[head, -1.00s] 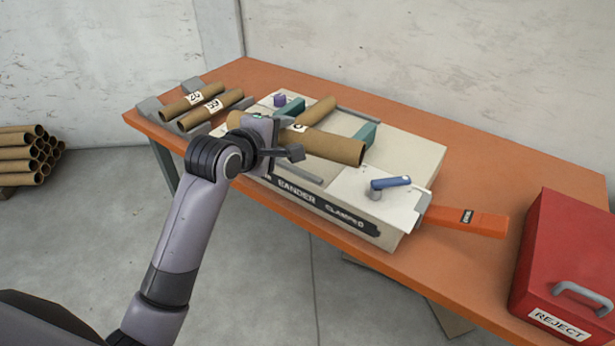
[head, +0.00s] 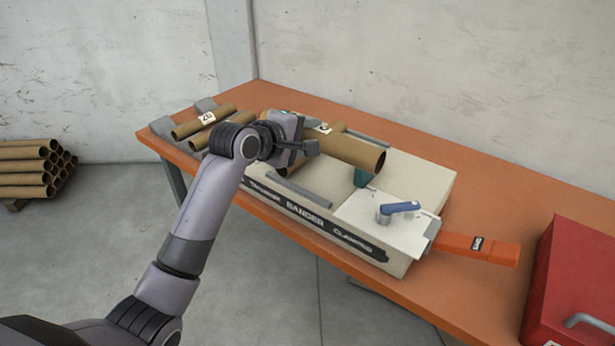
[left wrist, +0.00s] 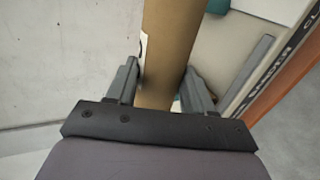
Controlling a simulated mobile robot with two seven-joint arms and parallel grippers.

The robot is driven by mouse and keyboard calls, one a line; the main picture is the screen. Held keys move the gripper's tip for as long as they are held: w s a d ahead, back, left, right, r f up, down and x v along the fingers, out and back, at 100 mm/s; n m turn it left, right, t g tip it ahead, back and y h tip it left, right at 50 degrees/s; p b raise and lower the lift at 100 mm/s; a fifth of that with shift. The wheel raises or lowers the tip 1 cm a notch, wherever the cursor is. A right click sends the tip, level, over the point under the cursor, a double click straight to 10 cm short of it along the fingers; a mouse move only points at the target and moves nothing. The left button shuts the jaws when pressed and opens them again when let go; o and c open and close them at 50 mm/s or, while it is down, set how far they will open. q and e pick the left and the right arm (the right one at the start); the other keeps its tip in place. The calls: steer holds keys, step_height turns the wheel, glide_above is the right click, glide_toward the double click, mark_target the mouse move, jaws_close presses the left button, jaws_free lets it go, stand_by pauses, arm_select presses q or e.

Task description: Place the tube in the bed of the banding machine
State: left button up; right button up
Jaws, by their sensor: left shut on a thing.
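My left gripper (head: 300,146) is shut on a brown cardboard tube (head: 350,151) with a white label and holds it above the banding machine (head: 413,177). In the left wrist view the tube (left wrist: 168,45) runs between the two fingers (left wrist: 160,88). The machine has a cream body, a teal block (head: 361,177), a blue-handled lever (head: 401,207) and a black front label strip. My right gripper is not in view.
Brown tubes, one marked 20 (head: 205,118), lie on a grey rack at the table's left end. A red box (head: 575,285) stands at the right. More tubes (head: 35,168) are stacked at far left.

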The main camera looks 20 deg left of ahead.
arm_select(q)
step_height(320, 180, down, 10)
stand_by(0.4)
steer(key=shift+f, duration=0.4)
steer(key=o, duration=1.1)
steer(key=shift+c, duration=0.2)
steer(key=shift+r, duration=0.1)
